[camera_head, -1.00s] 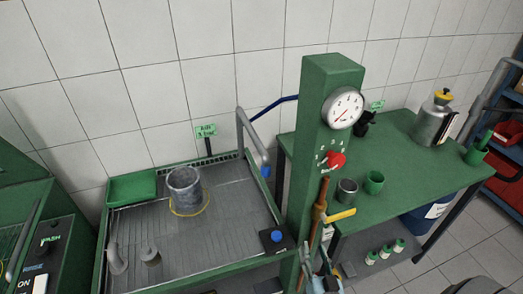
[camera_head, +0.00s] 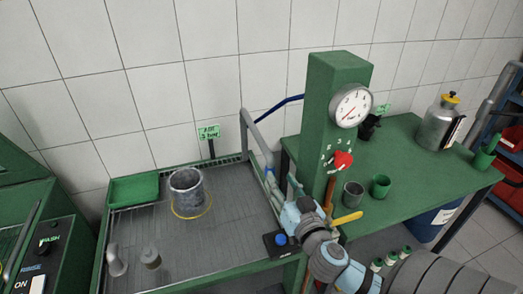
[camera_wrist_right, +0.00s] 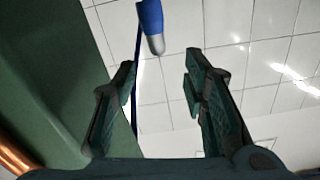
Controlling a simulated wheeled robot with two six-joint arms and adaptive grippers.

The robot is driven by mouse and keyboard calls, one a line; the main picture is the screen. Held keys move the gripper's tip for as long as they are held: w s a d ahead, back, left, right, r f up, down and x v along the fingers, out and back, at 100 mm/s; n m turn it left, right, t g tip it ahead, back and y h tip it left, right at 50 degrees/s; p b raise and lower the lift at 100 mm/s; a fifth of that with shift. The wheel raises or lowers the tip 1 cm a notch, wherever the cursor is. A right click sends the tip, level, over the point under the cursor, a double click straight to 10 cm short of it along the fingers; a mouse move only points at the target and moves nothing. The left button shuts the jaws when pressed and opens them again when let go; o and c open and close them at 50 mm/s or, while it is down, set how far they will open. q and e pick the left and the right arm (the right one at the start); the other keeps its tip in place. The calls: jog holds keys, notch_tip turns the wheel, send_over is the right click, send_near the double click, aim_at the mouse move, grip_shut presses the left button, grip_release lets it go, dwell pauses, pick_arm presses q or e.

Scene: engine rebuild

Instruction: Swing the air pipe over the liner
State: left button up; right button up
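The air pipe (camera_head: 256,137) is a grey bent tube with a blue tip (camera_head: 268,160), rising at the back right of the wash tray. The liner (camera_head: 187,188) is a grey cylinder standing upright in the tray, inside a yellow ring marked on the tray floor. The pipe tip hangs to the right of the liner, not over it. My right gripper (camera_head: 280,182) is just below the pipe tip. In the right wrist view my right gripper (camera_wrist_right: 160,75) is open and empty, with the blue tip (camera_wrist_right: 151,20) ahead between its fingers. My left gripper is out of view.
A green column (camera_head: 336,110) with a gauge (camera_head: 351,106) and red knob (camera_head: 343,160) stands right beside my right arm. A black box with a blue button (camera_head: 280,239) sits at the tray's front right. A green bench (camera_head: 415,180) holds cups and a metal canister (camera_head: 438,122).

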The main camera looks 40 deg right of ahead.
aim_at(265, 149)
jog(key=p+x, duration=0.2)
jog(key=x, duration=1.2)
jog(key=shift+w+d+r+p, duration=0.1)
jog(key=shift+w+d+p, duration=0.05)
jog(key=shift+d+p, duration=0.2)
jog(key=shift+c, duration=0.6)
grip_shut()
